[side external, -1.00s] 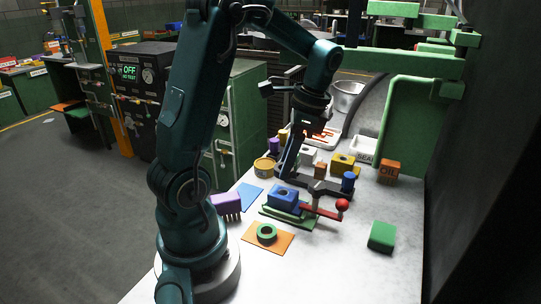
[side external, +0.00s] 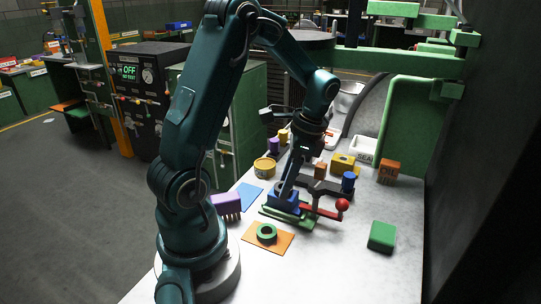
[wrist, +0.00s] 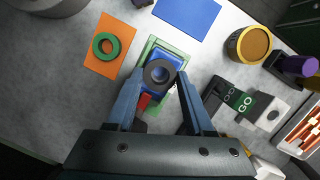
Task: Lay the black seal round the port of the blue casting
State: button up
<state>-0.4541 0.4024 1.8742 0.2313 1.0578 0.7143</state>
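The blue casting (side external: 283,203) sits in a green fixture (side external: 272,214) on the bench. In the wrist view the casting (wrist: 165,55) is partly covered by the black seal (wrist: 158,74). The seal is a flat dark ring, held between the fingertips of my gripper (wrist: 160,76). It lies over the casting's top, and blue with a paler spot shows through its hole. I cannot tell whether the seal touches the casting. In the side view my gripper (side external: 290,188) points down at the casting, and its fingers hide the port.
A green ring (wrist: 106,46) lies on an orange mat (wrist: 88,58) beside the fixture. A red-knobbed clamp handle (side external: 342,204) sticks out right. The front bench is clear.

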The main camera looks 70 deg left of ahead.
aim_at(300, 203)
jog(key=shift+o, duration=1.4)
jog(key=shift+r, duration=0.1)
jog(key=v, duration=1.3)
jog(key=s+d+f+n+t+h, duration=0.1)
jog(key=s+d+n+t, duration=0.3)
jog(key=d, duration=0.9)
jog(key=s+f+t, duration=0.1)
jog(key=s+t, duration=0.2)
jog(key=t, duration=0.1)
jog(key=shift+s+f+n, duration=0.2)
jog(key=shift+s+n, duration=0.1)
jog(key=shift+s, duration=0.05)
